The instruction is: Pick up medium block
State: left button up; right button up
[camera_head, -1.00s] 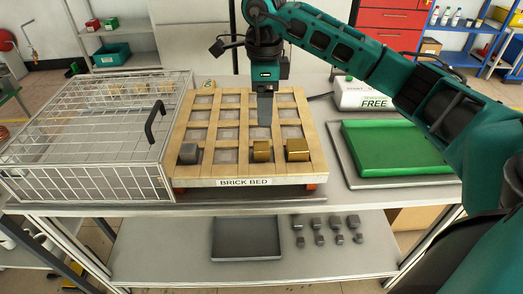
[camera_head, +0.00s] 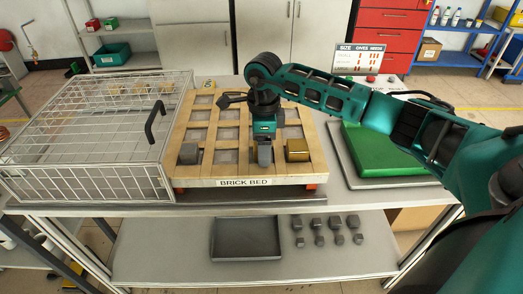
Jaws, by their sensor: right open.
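My right gripper (camera_head: 265,162) points down at the front row between these two, where the picture from a second ago has another gold block. That middle block is hidden behind the gripper. I cannot tell whether the fingers are around it or above it. The right gripper is open. Which block is the medium one is not marked. My left gripper is out of view.
A wire cage with a black handle (camera_head: 155,122) stands directly left of the bed. A green slab (camera_head: 385,150) on a grey tray lies to the right. A size sign (camera_head: 360,59) stands behind. The lower shelf holds a dark tray (camera_head: 246,240) and several small grey blocks (camera_head: 318,240).

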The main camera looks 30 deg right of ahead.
jog(key=shift+c, duration=0.3)
grip_shut()
dwell(0.3)
